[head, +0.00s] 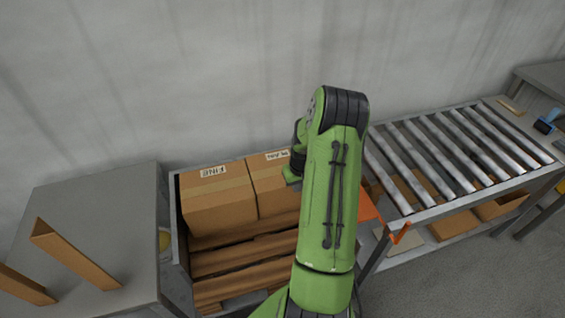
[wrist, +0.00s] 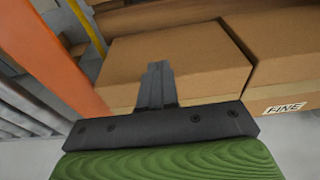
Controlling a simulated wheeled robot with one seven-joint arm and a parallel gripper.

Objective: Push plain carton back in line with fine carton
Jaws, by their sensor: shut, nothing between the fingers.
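In the wrist view the plain carton (wrist: 200,55) fills the middle and the fine carton (wrist: 292,55) is at the right. My gripper (wrist: 155,72) is shut and empty, its fingertips seen against the plain carton; I cannot tell whether they touch it. In the head view my arm hides the fingers. How far the cartons' faces are offset is unclear.
A grey cabinet (head: 95,225) with brown angled pieces stands at the left. A roller conveyor (head: 450,150) is at the right, with an orange panel (head: 368,207) beside my arm. The orange panel (wrist: 50,55) also borders the wrist view's left. A wall is behind.

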